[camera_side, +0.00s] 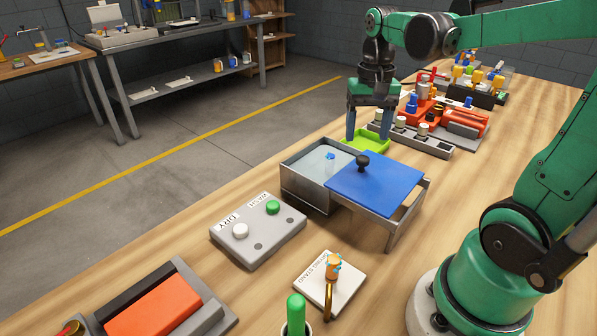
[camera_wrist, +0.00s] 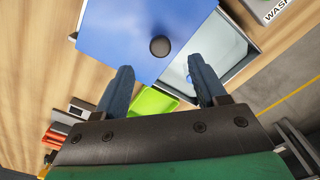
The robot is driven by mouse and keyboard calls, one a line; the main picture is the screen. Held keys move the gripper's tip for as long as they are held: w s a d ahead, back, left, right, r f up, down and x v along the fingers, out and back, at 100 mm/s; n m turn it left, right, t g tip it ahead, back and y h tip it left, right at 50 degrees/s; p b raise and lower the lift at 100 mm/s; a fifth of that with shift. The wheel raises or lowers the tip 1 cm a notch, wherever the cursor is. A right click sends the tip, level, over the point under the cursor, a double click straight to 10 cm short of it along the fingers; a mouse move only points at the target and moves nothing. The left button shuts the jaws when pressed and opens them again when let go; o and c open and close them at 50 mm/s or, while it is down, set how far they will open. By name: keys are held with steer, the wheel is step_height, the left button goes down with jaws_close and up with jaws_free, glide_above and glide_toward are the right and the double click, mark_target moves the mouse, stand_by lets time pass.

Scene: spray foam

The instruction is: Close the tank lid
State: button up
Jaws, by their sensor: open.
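The tank (camera_side: 305,190) is a grey metal box on the bench, with its left part uncovered. Its blue lid (camera_side: 376,187) lies flat to the right, resting over the tank's right side and a metal side frame. A round black knob (camera_side: 363,161) stands on the lid near its left edge. A small blue item (camera_side: 330,156) shows in the open part. My gripper (camera_side: 367,138) is open and empty, above and behind the tank near the green tray. In the wrist view the lid (camera_wrist: 130,30) and knob (camera_wrist: 160,46) lie ahead of my open fingers (camera_wrist: 163,82).
A lime green tray (camera_side: 368,140) sits just behind the tank. A grey button box (camera_side: 258,232) with white and green buttons stands in front-left. A drying stand (camera_side: 330,283) is in front. A grey rack (camera_side: 425,140) and red equipment (camera_side: 470,124) stand behind to the right.

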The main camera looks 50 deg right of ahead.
mark_target(363, 158)
steer(key=shift+f, duration=2.6)
jaws_close()
